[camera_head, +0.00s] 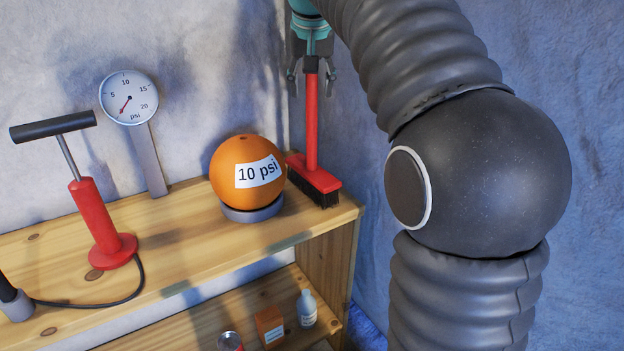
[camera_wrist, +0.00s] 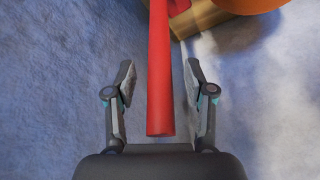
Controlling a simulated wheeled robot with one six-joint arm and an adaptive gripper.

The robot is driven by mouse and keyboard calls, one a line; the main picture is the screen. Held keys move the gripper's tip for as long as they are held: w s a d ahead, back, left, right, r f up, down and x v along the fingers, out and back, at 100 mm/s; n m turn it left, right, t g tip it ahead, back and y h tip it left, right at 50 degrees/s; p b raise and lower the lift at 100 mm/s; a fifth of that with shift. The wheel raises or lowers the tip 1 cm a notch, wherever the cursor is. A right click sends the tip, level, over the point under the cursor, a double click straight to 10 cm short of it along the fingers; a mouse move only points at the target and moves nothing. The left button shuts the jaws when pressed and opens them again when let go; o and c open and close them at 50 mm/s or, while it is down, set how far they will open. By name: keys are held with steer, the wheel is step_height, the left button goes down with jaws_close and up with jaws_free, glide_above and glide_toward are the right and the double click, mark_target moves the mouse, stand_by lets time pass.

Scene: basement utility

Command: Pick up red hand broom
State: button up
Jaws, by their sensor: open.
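The red hand broom (camera_head: 312,130) stands upright on its dark bristles at the right end of the wooden shelf's top board. Its red handle points up. My gripper (camera_head: 311,78) is above the broom, pointing down, with its fingers on either side of the handle's upper end. In the wrist view the red handle (camera_wrist: 161,80) runs between the two spread fingers of my gripper (camera_wrist: 160,86), with a gap on each side. The fingers do not appear to touch it. The broom's head is mostly out of the wrist view.
The orange ball (camera_head: 236,176) labelled "10 psi" sits on a grey ring just left of the broom. A pressure gauge (camera_head: 129,98) and a red pump (camera_head: 100,215) stand farther left on the wooden shelf (camera_head: 200,240). A wall is close behind.

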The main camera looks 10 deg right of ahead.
jaws_close()
stand_by(0.4)
